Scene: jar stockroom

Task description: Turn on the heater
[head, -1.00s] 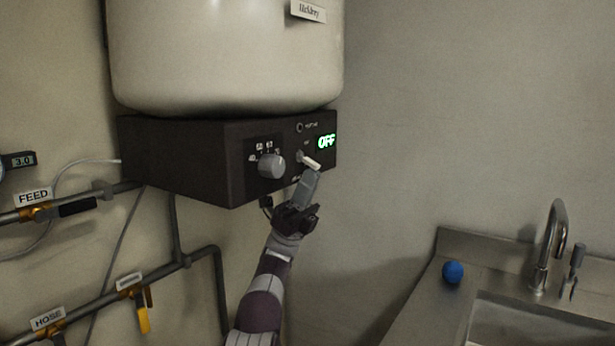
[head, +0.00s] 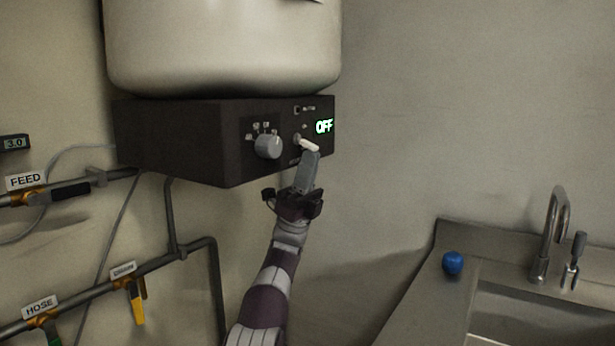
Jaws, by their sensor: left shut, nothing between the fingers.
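The heater is a pale tank (head: 220,50) above a dark control box (head: 180,140) on the wall. The lever points out to the right and slightly down. My left gripper (head: 312,156) is shut and empty, its fingertips just below the lever's white tip. I cannot tell whether they touch it. My right gripper is out of view.
Pipes labelled FEED (head: 25,181) and HOSE (head: 40,306) run along the left wall, with a yellow-handled valve (head: 137,308) below. A sink counter (head: 410,290) with a blue ball (head: 453,263) and a faucet (head: 552,235) stands at right. The wall right of the box is clear.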

